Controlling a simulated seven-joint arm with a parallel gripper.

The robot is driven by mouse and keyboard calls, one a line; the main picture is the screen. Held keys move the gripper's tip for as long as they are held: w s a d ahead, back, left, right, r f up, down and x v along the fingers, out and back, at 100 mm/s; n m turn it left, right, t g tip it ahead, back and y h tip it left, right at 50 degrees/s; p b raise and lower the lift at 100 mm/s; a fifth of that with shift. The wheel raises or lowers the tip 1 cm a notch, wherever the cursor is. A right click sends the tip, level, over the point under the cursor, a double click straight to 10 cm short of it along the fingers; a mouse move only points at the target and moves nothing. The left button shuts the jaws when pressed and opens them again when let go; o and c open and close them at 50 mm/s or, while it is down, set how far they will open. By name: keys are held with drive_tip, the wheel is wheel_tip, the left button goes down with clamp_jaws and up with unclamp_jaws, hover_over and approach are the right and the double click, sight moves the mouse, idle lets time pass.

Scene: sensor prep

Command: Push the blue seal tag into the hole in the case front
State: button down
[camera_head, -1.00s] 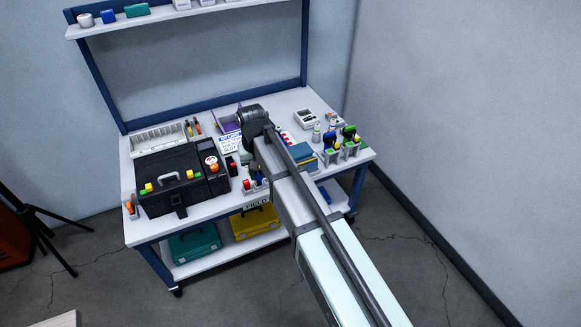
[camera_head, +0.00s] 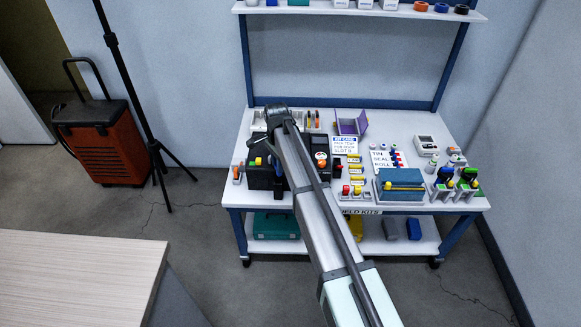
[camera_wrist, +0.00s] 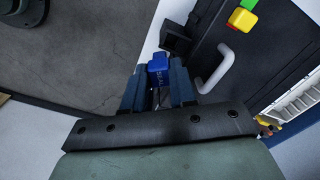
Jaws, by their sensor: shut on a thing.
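My gripper (camera_wrist: 157,84) is shut on the blue seal tag (camera_wrist: 158,66), which sticks out between the fingertips in the wrist view. Faint lettering shows on the tag. The black case (camera_wrist: 268,52) lies just right of the tag, with a grey handle (camera_wrist: 216,72) and a yellow latch (camera_wrist: 242,19). A small black block (camera_wrist: 175,39) stands out from the case's edge, close beyond the tag. I cannot make out the hole.
The white bench (camera_head: 410,204) carries a blue-grey box (camera_head: 400,186), a purple bin (camera_head: 350,124), a white sign (camera_head: 344,145) and several coloured small parts right of the case. A white slotted rack (camera_wrist: 295,97) lies behind the case. Open floor lies in front of the bench.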

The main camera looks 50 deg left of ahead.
drive_tip(key=m, duration=0.2)
drive_tip(key=a+m, duration=0.1)
drive_tip(key=m, duration=0.1)
drive_tip(key=a+m, duration=0.1)
drive_tip(key=m, duration=0.1)
drive_tip(key=shift+w+f+m, duration=0.15)
drive_tip(key=shift+w+m, duration=0.15)
drive_tip(key=shift+w, duration=0.05)
drive_tip(key=shift+d+f, duration=0.1)
drive_tip(key=shift+f, duration=1.75)
drive_tip(key=shift+f, duration=1.5)
idle(3.7)
